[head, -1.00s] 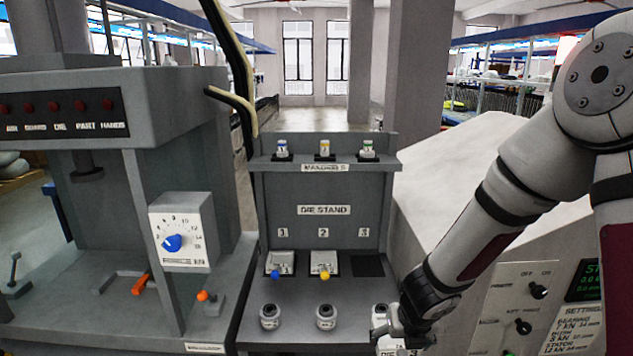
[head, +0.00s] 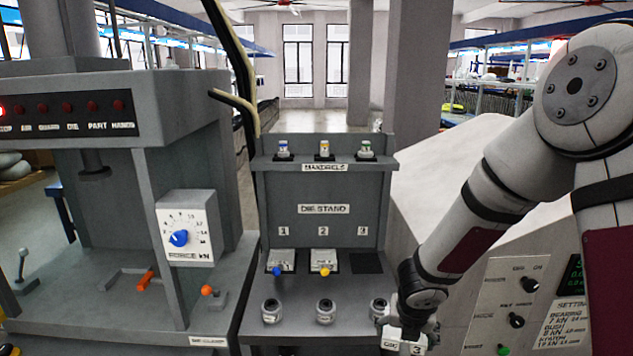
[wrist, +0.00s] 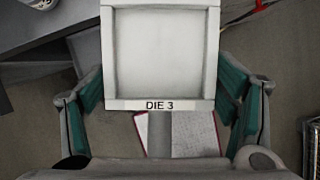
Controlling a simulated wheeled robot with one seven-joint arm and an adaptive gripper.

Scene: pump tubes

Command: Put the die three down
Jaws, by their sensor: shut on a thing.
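Die 3 is a pale square block with a raised rim and a "DIE 3" label; it fills the upper middle of the wrist view (wrist: 165,50). My gripper (wrist: 165,95) has its green-padded fingers on both sides of it and is shut on it. In the head view die 3 (head: 404,338) hangs at the bottom, right of the die stand's front. The die stand (head: 325,225) has spots marked 1, 2 and 3. Die 1 (head: 281,260) and die 2 (head: 323,260) sit under their numbers. The dark pad under 3 (head: 367,263) is empty.
Several grey cylindrical parts (head: 325,311) stand along the front of the stand, the right one close to my gripper. Small mandrels (head: 324,150) line the upper shelf. A press (head: 185,228) stands left and a control panel (head: 525,300) right. An open book (wrist: 180,133) lies below die 3.

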